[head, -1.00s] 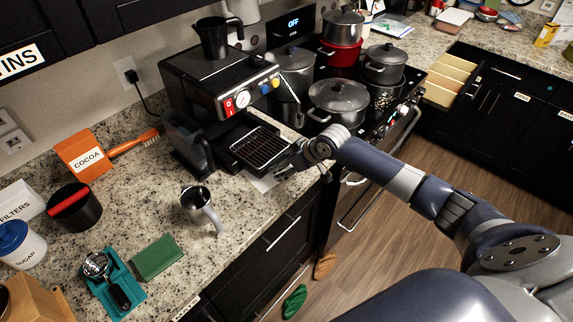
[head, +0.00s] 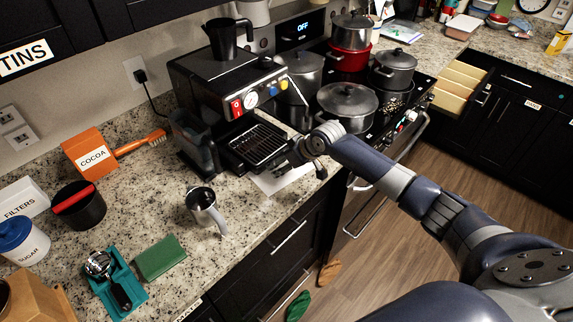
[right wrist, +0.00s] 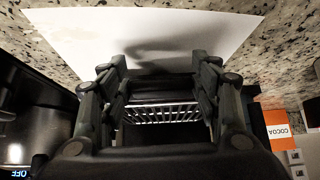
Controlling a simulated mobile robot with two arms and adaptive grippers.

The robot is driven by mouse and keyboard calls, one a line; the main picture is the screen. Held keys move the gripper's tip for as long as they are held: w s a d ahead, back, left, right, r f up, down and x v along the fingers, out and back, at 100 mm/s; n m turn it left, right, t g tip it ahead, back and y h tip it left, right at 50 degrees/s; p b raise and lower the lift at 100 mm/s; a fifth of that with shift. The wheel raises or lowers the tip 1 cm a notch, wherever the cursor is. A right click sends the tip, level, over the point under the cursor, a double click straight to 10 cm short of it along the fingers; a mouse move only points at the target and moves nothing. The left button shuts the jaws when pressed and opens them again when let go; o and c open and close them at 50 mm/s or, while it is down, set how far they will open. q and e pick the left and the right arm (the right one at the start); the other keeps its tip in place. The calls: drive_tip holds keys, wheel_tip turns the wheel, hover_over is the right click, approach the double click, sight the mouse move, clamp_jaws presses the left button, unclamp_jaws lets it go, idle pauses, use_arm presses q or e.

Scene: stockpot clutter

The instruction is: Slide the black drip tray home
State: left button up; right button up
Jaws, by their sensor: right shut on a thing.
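The black drip tray (head: 259,145) with its wire grate sticks out of the front of the black espresso machine (head: 222,85). Its grate (right wrist: 162,113) also shows between my fingers in the right wrist view. My right gripper (right wrist: 160,92) is shut on the tray's front part, one finger on each side. In the head view my right gripper (head: 300,152) is at the tray's outer end, and my wrist hides the exact contact. My left gripper is not in view.
White paper (head: 285,178) lies on the counter under and beside the tray. A metal pitcher (head: 203,205) stands in front of the machine. Pots, including a lidded one (head: 346,103), stand on the stove at right. A green sponge (head: 160,257) lies nearer.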

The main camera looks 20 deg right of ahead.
drive_tip(key=shift+w+r, duration=0.1)
drive_tip(key=o, duration=1.4)
drive_tip(key=shift+c, duration=0.2)
drive_tip(key=shift+s+d+r+p, duration=0.1)
drive_tip(key=shift+s+d+p, duration=0.15)
drive_tip(key=shift+s+p, duration=0.4)
drive_tip(key=shift+s+d+p, duration=0.2)
drive_tip(key=shift+s+p, duration=0.35)
drive_tip(key=shift+s, duration=0.05)
drive_tip(key=shift+s+d+p, duration=0.3)
drive_tip(key=shift+s+p, duration=0.2)
drive_tip(key=shift+s, duration=0.2)
drive_tip(key=shift+s+d+p, duration=0.25)
drive_tip(key=shift+s+p, duration=0.2)
drive_tip(key=shift+s, duration=0.25)
drive_tip(key=shift+s+d+p, duration=0.3)
drive_tip(key=shift+s+p, duration=0.2)
drive_tip(key=shift+s, duration=0.2)
drive_tip(key=shift+f, duration=0.2)
